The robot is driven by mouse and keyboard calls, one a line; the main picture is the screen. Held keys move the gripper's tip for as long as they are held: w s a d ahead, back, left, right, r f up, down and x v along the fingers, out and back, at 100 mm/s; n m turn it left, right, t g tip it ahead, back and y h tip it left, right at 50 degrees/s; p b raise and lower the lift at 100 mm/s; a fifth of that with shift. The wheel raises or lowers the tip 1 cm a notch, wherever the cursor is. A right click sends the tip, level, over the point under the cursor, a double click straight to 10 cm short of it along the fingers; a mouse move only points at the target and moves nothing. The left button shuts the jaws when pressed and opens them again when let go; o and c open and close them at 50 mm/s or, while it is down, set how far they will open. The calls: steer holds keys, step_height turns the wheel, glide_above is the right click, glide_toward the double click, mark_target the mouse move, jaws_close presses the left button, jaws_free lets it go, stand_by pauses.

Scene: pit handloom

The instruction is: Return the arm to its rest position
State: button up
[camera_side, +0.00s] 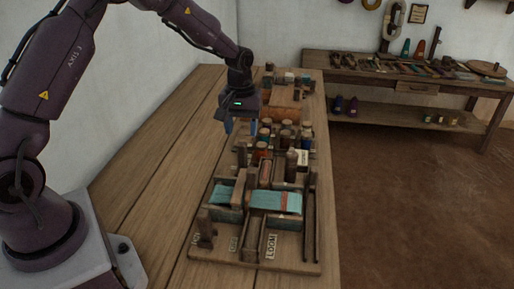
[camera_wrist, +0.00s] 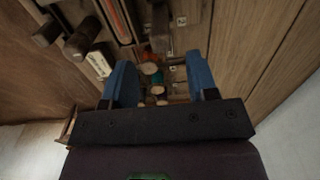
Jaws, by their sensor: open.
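My gripper (camera_side: 240,127) hangs from my arm above the wooden board (camera_side: 210,248) on the bench, near its middle. Its two blue fingers point down and stand apart with nothing between them. In the wrist view my gripper (camera_wrist: 161,75) also shows open, with spools and wooden parts of the board visible below and beyond the fingers. The fingers look clear of the spools, though the exact height is hard to tell.
The bench (camera_side: 150,190) has bare wood left of the board. The board holds a teal cloth piece (camera_side: 276,201), wooden blocks and spools (camera_side: 287,130). A second table (camera_side: 400,78) with tools stands at the back right, beyond open floor. A white wall (camera_side: 150,75) rises behind.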

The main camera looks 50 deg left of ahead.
steer(key=s+d+r+m+t, duration=0.2)
steer(key=s+d+r+m, duration=0.2)
steer(key=s+r, duration=0.6)
steer(key=s+d+r+m+t, duration=0.3)
steer(key=s+d+r+m, duration=0.2)
steer(key=s+r, duration=0.4)
steer(key=s, duration=0.5)
steer(key=shift+s+d+r+t, duration=0.3)
steer(key=shift+s+r, duration=0.05)
steer(key=shift+s, duration=0.05)
